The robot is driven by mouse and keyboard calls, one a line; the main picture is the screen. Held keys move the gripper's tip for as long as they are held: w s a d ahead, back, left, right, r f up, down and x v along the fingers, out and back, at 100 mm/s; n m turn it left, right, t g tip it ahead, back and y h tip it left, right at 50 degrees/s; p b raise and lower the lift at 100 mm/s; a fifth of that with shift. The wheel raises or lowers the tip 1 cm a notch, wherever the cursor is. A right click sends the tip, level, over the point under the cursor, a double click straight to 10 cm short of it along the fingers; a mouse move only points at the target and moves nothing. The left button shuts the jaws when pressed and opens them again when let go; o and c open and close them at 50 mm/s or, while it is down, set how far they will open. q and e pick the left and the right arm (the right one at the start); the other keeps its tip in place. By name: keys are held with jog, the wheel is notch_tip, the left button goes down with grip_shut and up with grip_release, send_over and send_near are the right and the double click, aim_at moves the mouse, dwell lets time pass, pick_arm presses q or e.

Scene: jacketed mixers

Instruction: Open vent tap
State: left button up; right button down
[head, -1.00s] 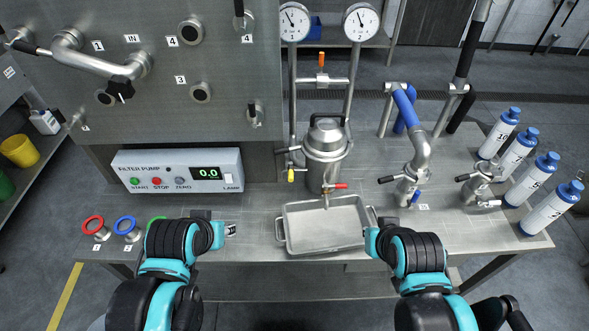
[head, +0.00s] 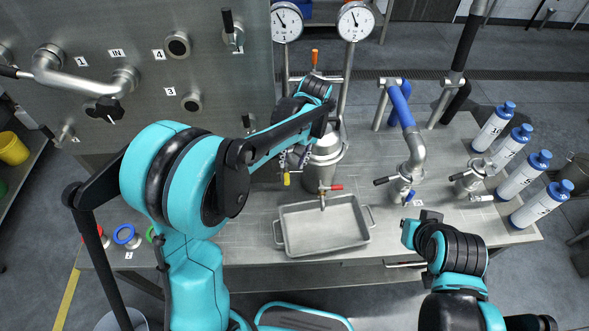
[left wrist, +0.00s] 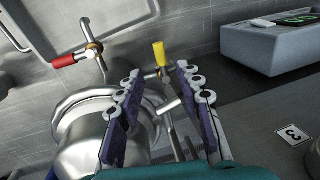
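A small tap with a yellow handle (head: 286,179) sits at the left side of the steel filter vessel (head: 325,160). In the left wrist view its yellow handle (left wrist: 159,52) stands just beyond and between my fingertips. My left gripper (head: 293,158) is open and reaches down beside the vessel; its spread fingers (left wrist: 158,73) hold nothing, and the vessel (left wrist: 85,145) lies behind the left finger. An orange-handled tap (head: 314,57) is on the pipe between the gauges. A red-handled tap (head: 329,188) is low on the vessel. My right gripper (head: 418,222) is over the bench; its fingers are unclear.
A steel tray (head: 322,250) stands below the red-handled tap. Two gauges (head: 355,20) stand above the vessel. Pipework with a blue sleeve (head: 401,104) and several white bottles (head: 520,176) are to the right. My left arm hides the pump box in the head view.

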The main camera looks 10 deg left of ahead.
aim_at(287, 177)
pick_arm(q)
jog(key=f, duration=0.2)
jog(key=a+f+b, duration=0.1)
jog(key=f, duration=0.1)
jog(key=f+b, duration=0.1)
jog(key=f, duration=0.2)
jog(key=shift+s+a, duration=0.2)
jog(key=shift+a, duration=0.05)
grip_shut()
